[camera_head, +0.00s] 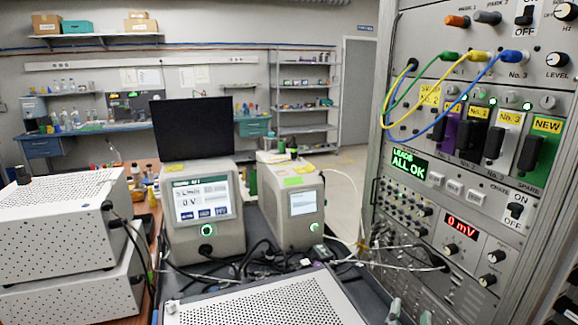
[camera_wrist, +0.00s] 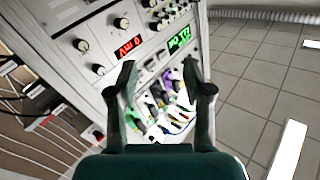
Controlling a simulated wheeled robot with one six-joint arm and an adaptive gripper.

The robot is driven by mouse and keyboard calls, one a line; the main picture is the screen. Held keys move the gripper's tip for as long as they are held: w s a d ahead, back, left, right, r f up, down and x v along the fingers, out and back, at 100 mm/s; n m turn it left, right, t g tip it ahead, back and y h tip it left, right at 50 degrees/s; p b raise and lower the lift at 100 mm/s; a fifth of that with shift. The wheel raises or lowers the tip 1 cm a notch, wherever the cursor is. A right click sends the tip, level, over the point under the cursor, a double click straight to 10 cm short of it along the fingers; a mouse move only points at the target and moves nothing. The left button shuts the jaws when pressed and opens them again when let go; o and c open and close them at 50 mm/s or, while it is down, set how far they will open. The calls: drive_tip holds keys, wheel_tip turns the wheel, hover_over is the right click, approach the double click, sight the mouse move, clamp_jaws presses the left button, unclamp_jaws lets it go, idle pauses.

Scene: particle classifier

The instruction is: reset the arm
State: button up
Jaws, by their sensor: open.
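My gripper (camera_wrist: 159,75) shows in the wrist view with its two dark fingers spread apart and nothing between them. Beyond the fingers is the instrument rack (camera_wrist: 90,70), seen tilted and upside down. Its coloured modules and cables appear between and beyond the fingers, and no finger visibly touches them. In the head view the rack (camera_head: 407,40) stands on the right, with a green display (camera_head: 409,163) reading "LEADS ALL OK". Green, yellow and blue cables run from its upper left to plugs along the top row. I cannot make out my gripper in the head view.
Two bench instruments (camera_head: 207,240) (camera_head: 290,230) and a dark monitor (camera_head: 193,128) stand left of the rack. White perforated boxes (camera_head: 60,225) are at the far left, and loose cables lie before the rack. The wrist view shows open tiled floor (camera_wrist: 250,70) on the right.

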drive_tip(key=s+a+f+n+g+y, duration=0.1)
drive_tip(key=s+a+f+n+y, duration=0.15)
drive_tip(key=s+f, duration=0.6)
drive_tip(key=s+a+f+n+y, duration=0.2)
drive_tip(key=s+f+n+y, duration=0.2)
drive_tip(key=s+f, duration=0.45)
drive_tip(key=s+n+g+y, duration=0.1)
drive_tip(key=s, duration=2.3)
drive_tip(key=shift+a+r, duration=0.15)
drive_tip(key=shift+a, duration=0.1)
